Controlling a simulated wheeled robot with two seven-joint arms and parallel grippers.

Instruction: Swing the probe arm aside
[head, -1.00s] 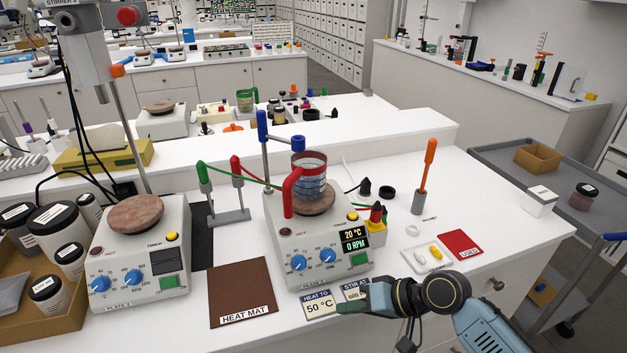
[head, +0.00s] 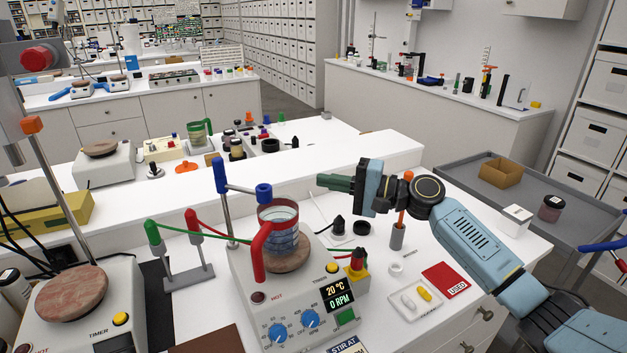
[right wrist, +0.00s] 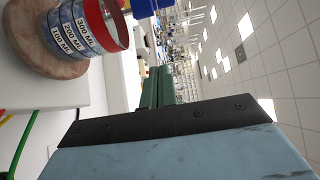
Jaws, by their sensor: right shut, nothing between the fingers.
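The probe arm is a thin bar with a blue block (head: 264,193) at its end and a tall blue handle (head: 220,175) on the stand's post. The block sits over the beaker (head: 280,235), which has a red rim and stands on the stirrer's round plate. The beaker also shows in the right wrist view (right wrist: 80,30), with a blue piece (right wrist: 145,7) beyond its rim. My right gripper (head: 322,182) is shut and empty, raised to the right of the blue block and apart from it. Its green fingers show in the wrist view (right wrist: 161,80). My left gripper is out of view.
The hot plate stirrer (head: 290,305) reads 20 °C and 0 RPM. A stand with red and green leads (head: 188,275) is left of it. An orange-handled tool in a grey holder (head: 397,236) is partly behind my right arm. A white tray (head: 405,309) lies at right.

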